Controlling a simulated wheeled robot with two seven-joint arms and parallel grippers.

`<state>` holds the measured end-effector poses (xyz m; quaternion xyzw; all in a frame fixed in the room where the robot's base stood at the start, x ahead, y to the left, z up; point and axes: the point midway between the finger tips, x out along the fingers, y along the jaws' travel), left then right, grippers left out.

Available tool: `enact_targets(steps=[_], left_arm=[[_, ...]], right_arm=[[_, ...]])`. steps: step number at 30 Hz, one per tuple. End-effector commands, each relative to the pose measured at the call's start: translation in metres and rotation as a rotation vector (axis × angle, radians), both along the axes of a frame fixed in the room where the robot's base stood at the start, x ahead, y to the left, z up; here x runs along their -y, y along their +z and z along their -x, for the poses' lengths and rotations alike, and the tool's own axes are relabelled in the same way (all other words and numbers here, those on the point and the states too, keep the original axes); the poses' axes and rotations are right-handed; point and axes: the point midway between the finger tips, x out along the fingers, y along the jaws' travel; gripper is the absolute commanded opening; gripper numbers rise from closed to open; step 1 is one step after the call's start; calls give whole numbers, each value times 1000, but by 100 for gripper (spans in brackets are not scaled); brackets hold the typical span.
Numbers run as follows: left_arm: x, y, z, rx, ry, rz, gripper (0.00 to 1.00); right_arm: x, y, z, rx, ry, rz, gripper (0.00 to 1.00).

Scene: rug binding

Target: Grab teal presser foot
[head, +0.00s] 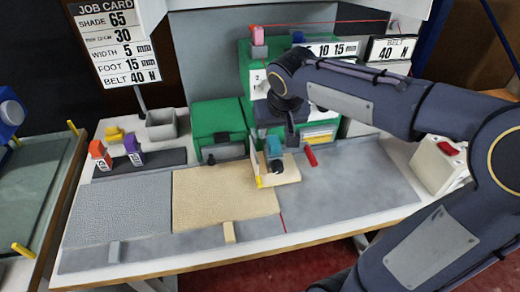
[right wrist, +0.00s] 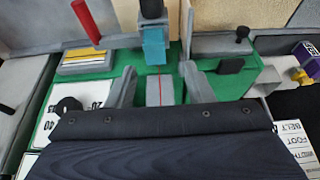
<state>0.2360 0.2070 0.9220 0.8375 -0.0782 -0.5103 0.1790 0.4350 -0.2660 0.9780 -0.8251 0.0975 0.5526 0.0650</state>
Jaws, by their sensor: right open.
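The teal presser foot (head: 275,148) is a small teal block under a dark cylinder at the front of the green machine (head: 218,117). In the right wrist view the teal presser foot (right wrist: 154,46) lies beyond my fingertips, roughly centred. My right gripper (head: 283,130) is over the machine, behind the foot in the head view. In the right wrist view the right gripper (right wrist: 160,86) has its two fingers apart, with a grey block with a red line (right wrist: 160,95) seen between them. The fingers are clear of the foot. My left gripper is in neither view.
A red handle (head: 310,155) stands right of the foot. The beige rug (head: 225,197) and grey rug (head: 130,210) lie in front. Orange (head: 100,156) and purple (head: 133,150) spools and a grey bin (head: 161,126) stand left. A white box (head: 438,165) is at the right.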

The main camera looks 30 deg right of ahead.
Motion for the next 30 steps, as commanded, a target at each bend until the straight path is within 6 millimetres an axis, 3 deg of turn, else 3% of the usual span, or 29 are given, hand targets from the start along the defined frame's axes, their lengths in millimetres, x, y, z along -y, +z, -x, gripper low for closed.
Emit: enact_targets(steps=[18, 27, 30], left_arm=[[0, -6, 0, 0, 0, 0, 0], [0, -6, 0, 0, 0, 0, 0], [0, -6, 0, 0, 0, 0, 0]], right_arm=[[13, -68, -27, -3, -1, 2, 47], [13, -72, -29, 1, -2, 2, 47], [13, -71, -29, 1, -1, 2, 34]])
